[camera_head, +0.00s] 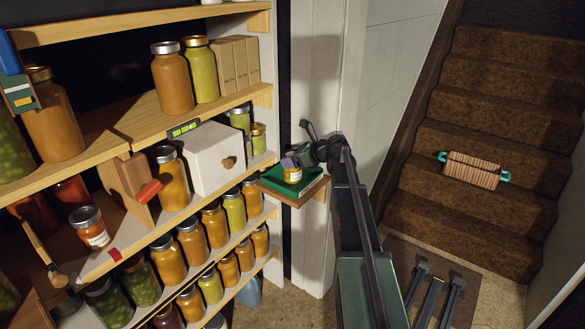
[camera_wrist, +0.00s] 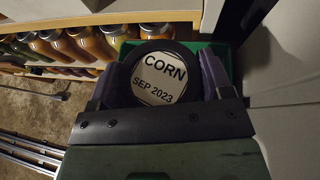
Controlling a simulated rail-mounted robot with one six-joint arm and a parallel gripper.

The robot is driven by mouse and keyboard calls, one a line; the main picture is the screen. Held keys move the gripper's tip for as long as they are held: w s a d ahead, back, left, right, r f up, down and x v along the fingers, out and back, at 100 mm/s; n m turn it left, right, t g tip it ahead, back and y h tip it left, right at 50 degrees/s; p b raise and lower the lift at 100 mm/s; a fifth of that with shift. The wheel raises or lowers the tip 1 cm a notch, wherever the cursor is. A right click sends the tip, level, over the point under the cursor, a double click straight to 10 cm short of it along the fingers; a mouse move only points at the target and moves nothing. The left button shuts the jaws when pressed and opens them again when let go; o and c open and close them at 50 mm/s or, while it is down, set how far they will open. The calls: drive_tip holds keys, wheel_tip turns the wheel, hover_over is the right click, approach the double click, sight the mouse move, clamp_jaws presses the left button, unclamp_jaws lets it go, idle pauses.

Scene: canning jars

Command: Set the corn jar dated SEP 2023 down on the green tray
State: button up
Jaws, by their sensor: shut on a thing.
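The corn jar (camera_head: 292,175) is small with yellow contents. In the wrist view its lid (camera_wrist: 158,78) reads CORN, SEP 2023. My gripper (camera_head: 290,163) is shut on this jar from above, with a purple finger on each side of the lid in the wrist view. The green tray (camera_head: 312,184) sits on a small wooden ledge beside the shelves. The jar is upright over the tray, at or very near its surface; I cannot tell whether it touches. The tray's green edge (camera_wrist: 222,50) shows behind the jar in the wrist view.
Wooden shelves (camera_head: 195,118) on the left hold several jars, a white box (camera_head: 200,158) and cartons. A white door frame (camera_head: 315,95) stands behind the tray. Carpeted stairs (camera_head: 470,120) with a basket (camera_head: 473,171) are at the right.

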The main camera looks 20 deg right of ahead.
drive_tip(key=shift+r, duration=0.15)
drive_tip(key=o, duration=1.2)
drive_tip(key=shift+c, duration=0.2)
